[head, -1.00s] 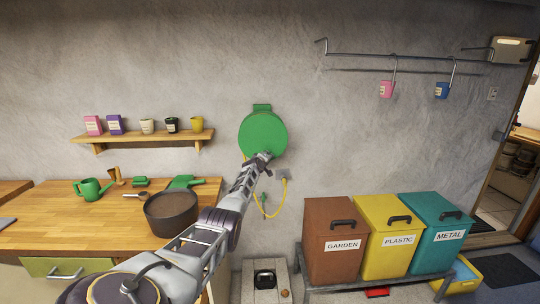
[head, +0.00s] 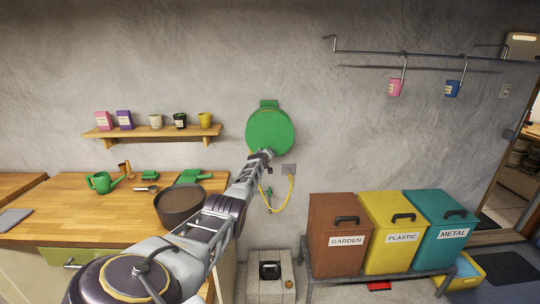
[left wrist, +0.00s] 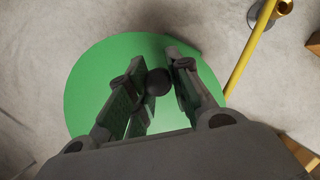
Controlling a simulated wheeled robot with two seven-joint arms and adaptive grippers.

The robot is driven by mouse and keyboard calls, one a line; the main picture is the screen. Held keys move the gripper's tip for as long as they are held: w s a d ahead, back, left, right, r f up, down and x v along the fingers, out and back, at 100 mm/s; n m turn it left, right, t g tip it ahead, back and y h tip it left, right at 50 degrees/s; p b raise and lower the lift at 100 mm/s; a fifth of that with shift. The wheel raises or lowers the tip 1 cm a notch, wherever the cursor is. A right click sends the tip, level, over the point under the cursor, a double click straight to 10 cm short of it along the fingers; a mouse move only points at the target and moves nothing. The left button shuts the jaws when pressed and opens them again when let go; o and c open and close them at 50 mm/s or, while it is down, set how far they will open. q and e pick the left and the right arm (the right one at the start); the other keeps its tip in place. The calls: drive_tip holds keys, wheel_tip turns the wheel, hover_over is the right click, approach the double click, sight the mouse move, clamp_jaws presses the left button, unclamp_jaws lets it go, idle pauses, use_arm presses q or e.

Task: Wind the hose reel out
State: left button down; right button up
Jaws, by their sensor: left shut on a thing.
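The green round hose reel (head: 270,131) is fixed to the wall, right of the small shelf. My left gripper (head: 266,155) is at the lower edge of the reel's face. In the left wrist view the green disc (left wrist: 85,85) fills the middle, and my left gripper (left wrist: 158,75) is shut on a dark round knob (left wrist: 158,83) in front of it. The yellow hose also shows at the upper right there (left wrist: 252,45). My right gripper is not in view.
A wooden counter (head: 60,205) at left holds a dark pot (head: 179,208), a green watering can (head: 102,182) and small tools. Brown (head: 338,215), yellow (head: 392,212) and teal (head: 440,208) bins stand at right. A wall outlet (head: 289,169) is beside the hose.

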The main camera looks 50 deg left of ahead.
use_arm(q)
drive_tip(key=shift+d+f, duration=0.2)
drive_tip(key=shift+f, duration=0.3)
drive_tip(key=c, duration=1.3)
unclamp_jaws()
drive_tip(key=shift+r, duration=0.1)
drive_tip(key=shift+o, duration=0.2)
drive_tip(key=shift+a+r, duration=0.1)
drive_tip(key=shift+r, duration=0.05)
drive_tip(key=shift+r, duration=0.1)
drive_tip(key=shift+s+d+r, duration=0.2)
drive_tip(key=shift+s+d, duration=0.1)
drive_tip(key=shift+s, duration=0.15)
drive_tip(key=v, duration=1)
drive_tip(key=shift+s+d, duration=0.25)
drive_tip(key=shift+s, duration=0.05)
drive_tip(key=shift+m, duration=0.3)
